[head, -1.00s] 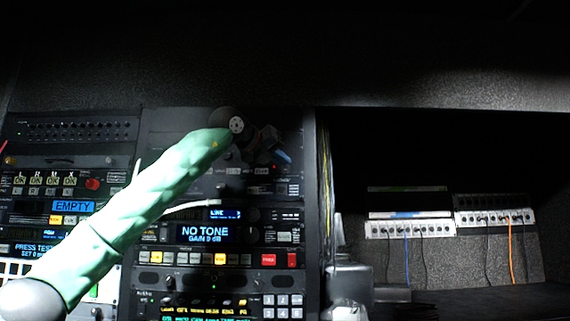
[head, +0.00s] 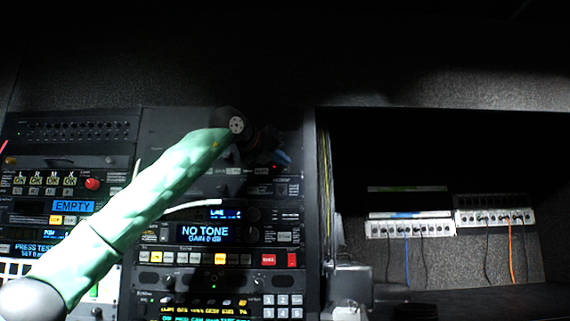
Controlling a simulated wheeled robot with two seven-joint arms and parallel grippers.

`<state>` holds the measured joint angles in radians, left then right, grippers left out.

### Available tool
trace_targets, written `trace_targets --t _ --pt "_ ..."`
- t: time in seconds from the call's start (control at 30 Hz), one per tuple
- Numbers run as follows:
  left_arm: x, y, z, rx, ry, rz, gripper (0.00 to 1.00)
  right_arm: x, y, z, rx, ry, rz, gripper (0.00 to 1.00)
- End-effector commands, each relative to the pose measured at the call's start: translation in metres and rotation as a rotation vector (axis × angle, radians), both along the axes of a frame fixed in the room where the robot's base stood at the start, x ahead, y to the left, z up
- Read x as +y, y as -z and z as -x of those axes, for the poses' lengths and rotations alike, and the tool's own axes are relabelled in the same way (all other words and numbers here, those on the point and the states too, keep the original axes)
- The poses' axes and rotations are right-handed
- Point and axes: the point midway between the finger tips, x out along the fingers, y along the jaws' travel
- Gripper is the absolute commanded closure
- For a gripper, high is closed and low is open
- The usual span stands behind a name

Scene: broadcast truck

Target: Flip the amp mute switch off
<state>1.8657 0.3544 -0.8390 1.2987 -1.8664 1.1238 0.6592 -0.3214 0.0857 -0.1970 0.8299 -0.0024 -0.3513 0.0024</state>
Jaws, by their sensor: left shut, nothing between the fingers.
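My left arm comes in from the lower left in a pale green sleeve and reaches up to the rack. My left gripper (head: 281,158) is at the upper part of the rack panel (head: 170,125), dark and partly hidden behind my wrist. It is shut, with nothing visible held. A small red light (head: 274,167) shows on the panel close below the gripper. The amp mute switch cannot be made out; the gripper and shadow cover that area. My right gripper is not in view.
Below the gripper is a unit whose display (head: 205,233) reads "NO TONE GAIN 0 dB", with lit buttons under it. A left rack unit display (head: 73,206) reads "EMPTY". To the right is a dark recess with patch boxes (head: 408,228) and hanging cables.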

Motion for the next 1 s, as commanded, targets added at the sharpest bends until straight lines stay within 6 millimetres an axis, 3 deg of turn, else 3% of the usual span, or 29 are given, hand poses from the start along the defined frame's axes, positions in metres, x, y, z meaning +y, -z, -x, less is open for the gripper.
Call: trace_targets --t 1.0 --pt "-0.0001 -0.0015 -0.0078 0.000 0.000 0.000 1.00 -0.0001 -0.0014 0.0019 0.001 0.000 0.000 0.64"
